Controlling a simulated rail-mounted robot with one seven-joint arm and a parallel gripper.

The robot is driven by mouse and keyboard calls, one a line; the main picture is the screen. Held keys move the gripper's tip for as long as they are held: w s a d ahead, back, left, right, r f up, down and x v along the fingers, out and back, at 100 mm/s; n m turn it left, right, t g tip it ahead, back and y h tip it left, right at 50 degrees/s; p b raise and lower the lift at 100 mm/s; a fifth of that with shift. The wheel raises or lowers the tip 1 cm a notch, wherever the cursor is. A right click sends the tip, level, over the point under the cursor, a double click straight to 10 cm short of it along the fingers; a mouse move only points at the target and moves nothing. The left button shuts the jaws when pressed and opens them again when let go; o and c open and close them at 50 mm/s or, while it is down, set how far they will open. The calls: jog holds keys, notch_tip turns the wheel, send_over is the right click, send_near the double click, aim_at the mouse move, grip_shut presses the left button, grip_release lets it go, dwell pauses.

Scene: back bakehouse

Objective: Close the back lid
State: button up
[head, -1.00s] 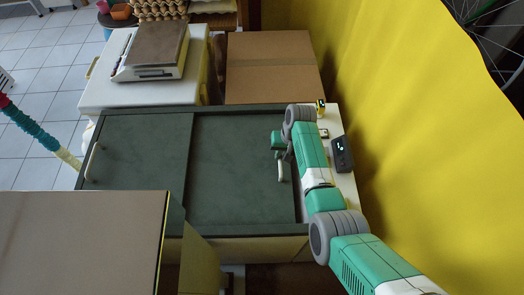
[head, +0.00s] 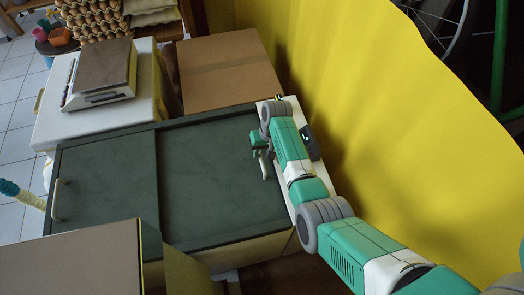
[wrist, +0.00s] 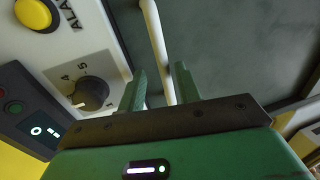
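A chest with a dark green top has two flat lid panels side by side. The right panel, nearer the yellow wall, seems to be the back lid (head: 205,190); the left panel (head: 105,180) meets it along a straight seam. A pale bar handle (head: 264,167) stands near the back lid's right end. My gripper (head: 258,148) is at this handle. In the wrist view the handle (wrist: 156,40) runs between the two green fingers of my gripper (wrist: 160,72). The fingers look apart, with small gaps beside the bar; firm contact does not show.
A control panel with a knob (wrist: 92,92), a yellow button (wrist: 33,14) and a dark display box (wrist: 35,110) lies beside the handle. A cardboard box (head: 228,75) and a scale (head: 100,75) are behind the chest. Another box (head: 80,270) stands in front. The yellow wall (head: 400,130) is to the right.

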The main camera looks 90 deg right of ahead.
notch_tip(320, 180, up, 8)
jog(key=s, duration=0.1)
jog(key=shift+s+d+f, duration=0.15)
jog(key=shift+s, duration=0.05)
dwell(0.7)
